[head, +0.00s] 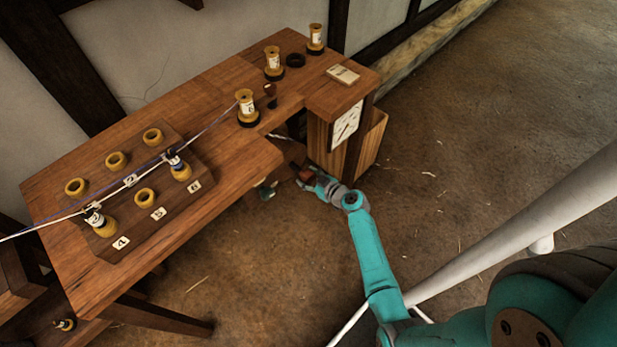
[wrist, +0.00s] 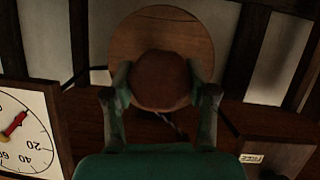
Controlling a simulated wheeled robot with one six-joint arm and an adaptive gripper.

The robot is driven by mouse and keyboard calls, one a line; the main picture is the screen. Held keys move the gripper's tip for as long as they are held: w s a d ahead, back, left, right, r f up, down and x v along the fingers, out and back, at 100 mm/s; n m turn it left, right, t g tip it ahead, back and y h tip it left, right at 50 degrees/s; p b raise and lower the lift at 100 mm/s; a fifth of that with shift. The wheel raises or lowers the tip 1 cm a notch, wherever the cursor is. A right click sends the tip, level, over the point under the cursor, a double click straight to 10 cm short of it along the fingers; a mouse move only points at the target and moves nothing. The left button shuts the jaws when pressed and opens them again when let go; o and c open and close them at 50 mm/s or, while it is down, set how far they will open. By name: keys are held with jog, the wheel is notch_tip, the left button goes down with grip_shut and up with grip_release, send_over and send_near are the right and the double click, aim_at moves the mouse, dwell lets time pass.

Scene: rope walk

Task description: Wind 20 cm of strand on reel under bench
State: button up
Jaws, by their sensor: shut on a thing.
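My gripper (head: 309,179) is at the bench's near right side, low beside the dial box, with its tip partly under the bench top. In the wrist view my gripper (wrist: 161,90) is shut on a round brown knob (wrist: 160,78). Behind the knob is a round wooden reel disc (wrist: 161,24). The knob also shows in the head view (head: 305,174). A white dial (head: 346,125) is on the box; in the wrist view the dial (wrist: 22,128) has a red pointer and marks including 20 and 60. A thin pale strand (head: 205,129) runs over the bench. The reel's windings are hidden.
The wooden bench (head: 240,166) carries several yellow bobbins and a board (head: 150,227) with numbered places. A small labelled block (head: 342,74) lies on the box top. A white pole (head: 520,222) crosses the right side. The earth floor (head: 480,120) right of the bench is clear.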

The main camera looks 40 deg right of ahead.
jog(key=m+y, duration=0.3)
jog(key=m, duration=0.1)
jog(key=shift+d+m, duration=0.15)
jog(key=shift+m, duration=0.15)
jog(key=m+y, duration=0.2)
jog(key=shift+m, duration=0.3)
jog(key=m+t+y, duration=0.1)
jog(key=m, duration=0.2)
jog(key=shift+y, duration=0.4)
jog(key=m+t, duration=0.1)
jog(key=m, duration=0.2)
jog(key=shift+f+y, duration=0.1)
jog(key=shift+y, duration=0.3)
jog(key=m+t, duration=0.1)
jog(key=m, duration=0.2)
jog(key=shift+m+t, duration=0.3)
jog(key=shift+m, duration=0.1)
jog(key=m+t, duration=0.1)
jog(key=m, duration=0.2)
jog(key=m+t, duration=0.1)
jog(key=m, duration=0.3)
jog(key=shift+f+t, duration=0.1)
jog(key=shift+t, duration=0.2)
jog(key=shift+m+h, duration=0.3)
